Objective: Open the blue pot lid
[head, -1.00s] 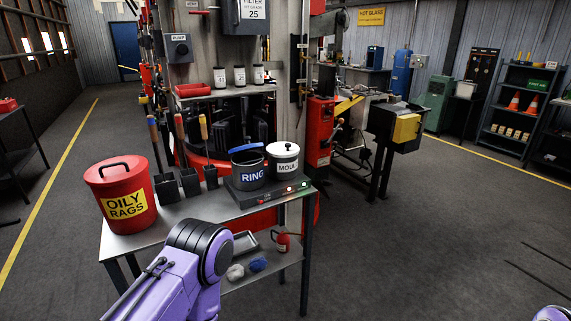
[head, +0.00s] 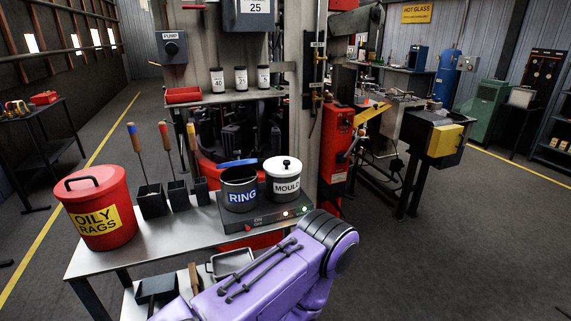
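The dark pot marked RING (head: 239,192) stands on a flat black unit (head: 258,221) on the metal table. A blue lid or rim piece (head: 239,163) shows at its top, with the dark inside of the pot visible below it; I cannot tell exactly how it sits. A white pot marked MOULD (head: 286,186) with a black-knobbed lid (head: 286,165) stands beside it on the right. One of my purple arms crosses the lower middle in front of the table. Neither gripper is in view.
A red OILY RAGS bin (head: 99,213) stands at the table's left end. Black holders (head: 152,201) with upright tools stand between bin and pots. A shelf with small jars (head: 240,77) is behind. Trays lie on the lower shelf. Open floor lies right of the table.

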